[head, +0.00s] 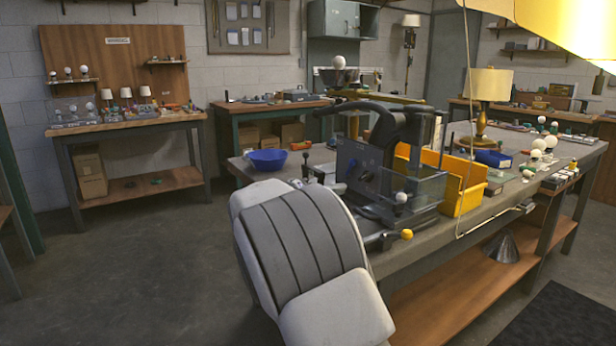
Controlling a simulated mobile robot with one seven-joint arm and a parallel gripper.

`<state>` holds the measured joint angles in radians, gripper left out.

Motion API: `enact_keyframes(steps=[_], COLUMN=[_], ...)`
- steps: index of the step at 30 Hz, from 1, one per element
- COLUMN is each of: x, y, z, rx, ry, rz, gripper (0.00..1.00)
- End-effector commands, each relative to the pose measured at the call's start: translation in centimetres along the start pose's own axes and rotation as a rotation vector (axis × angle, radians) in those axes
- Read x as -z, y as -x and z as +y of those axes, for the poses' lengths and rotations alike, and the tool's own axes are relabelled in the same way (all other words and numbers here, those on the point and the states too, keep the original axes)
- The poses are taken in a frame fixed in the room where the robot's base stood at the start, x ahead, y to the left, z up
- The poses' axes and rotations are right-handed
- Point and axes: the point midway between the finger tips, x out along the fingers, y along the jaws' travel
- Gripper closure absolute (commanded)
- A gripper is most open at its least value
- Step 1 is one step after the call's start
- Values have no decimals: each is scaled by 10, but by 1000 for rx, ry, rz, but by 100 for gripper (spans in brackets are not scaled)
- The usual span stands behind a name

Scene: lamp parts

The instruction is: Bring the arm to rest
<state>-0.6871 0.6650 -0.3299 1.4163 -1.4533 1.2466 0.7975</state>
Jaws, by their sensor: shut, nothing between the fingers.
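The white and grey ribbed body in the lower middle of the head view looks like my own arm. My gripper does not show in this view, so its fingers cannot be made out. The arm part stands in front of the near left corner of the grey workbench (470,235). It hides part of the bench's front edge and the floor there. A dark machine (365,170) with a curved black top and a clear guard stands on the bench just behind the arm part.
A blue bowl (267,160), a yellow bin (462,184) and a lamp (487,95) stand on the bench, with several white bulbs at the right. A yellow shade (570,30) hangs close at upper right. The floor (130,265) at left is clear.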

Motion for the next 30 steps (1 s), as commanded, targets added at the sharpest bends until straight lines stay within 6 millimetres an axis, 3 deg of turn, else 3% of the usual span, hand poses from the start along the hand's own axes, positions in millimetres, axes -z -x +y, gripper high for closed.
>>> enact_keyframes(steps=[6,14,20,30], x=[-81,-174,-235,-320], y=[-26,-18,10,90], z=[28,46,56,62], rx=[210,483,684,994], ry=[-32,-94,-169,-343], rz=[-185,-337,-400,-407], gripper=[100,100,100,100])
